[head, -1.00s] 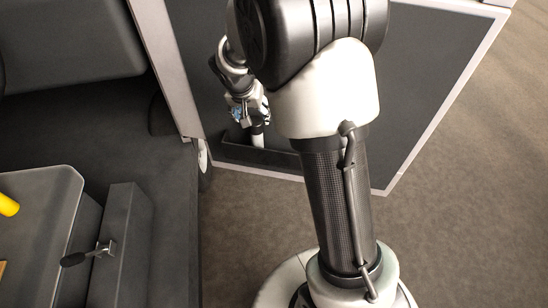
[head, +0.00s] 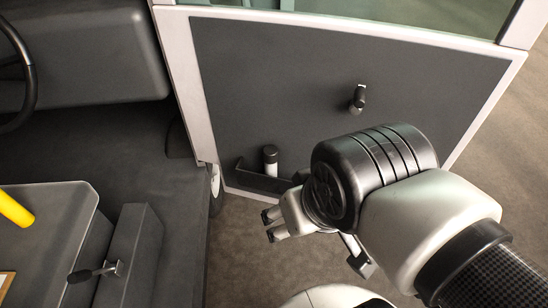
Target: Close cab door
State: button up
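The cab door (head: 290,85) stands open across the top of the head view, a dark grey panel in a pale frame with glass above. Its left edge is by the cab opening, and it swings out over the brown ground. A dark handle (head: 357,97) sits on the panel. A door pocket (head: 262,180) low on the left holds a bottle (head: 270,160) with a dark cap. My gripper (head: 271,225) is below the pocket, partly hidden by my arm, with dark tips that look apart. I see nothing between them. I cannot tell whether it touches the door.
Inside the cab at left are a steering wheel (head: 22,75), a dark floor (head: 90,150), and a grey console (head: 45,210) with a yellow cylinder (head: 15,208). A lever (head: 95,271) sits on a side box. Brown ground (head: 235,265) is open below the door.

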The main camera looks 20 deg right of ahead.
aim_at(248, 80)
jog(key=l+u, duration=0.1)
jog(key=l, duration=0.45)
jog(key=k+l+u, duration=0.1)
jog(key=l, duration=0.45)
jog(key=k+l, duration=0.1)
jog(key=l, duration=0.45)
jog(key=k+l+u, duration=0.15)
jog(key=l, duration=0.4)
jog(key=l+u, duration=0.1)
jog(key=l, duration=0.45)
jog(key=i+l+u, duration=0.1)
jog(key=l, duration=0.55)
jog(key=i+l+u, duration=0.15)
jog(key=l, duration=0.55)
jog(key=i+l+u, duration=0.1)
jog(key=l, duration=0.6)
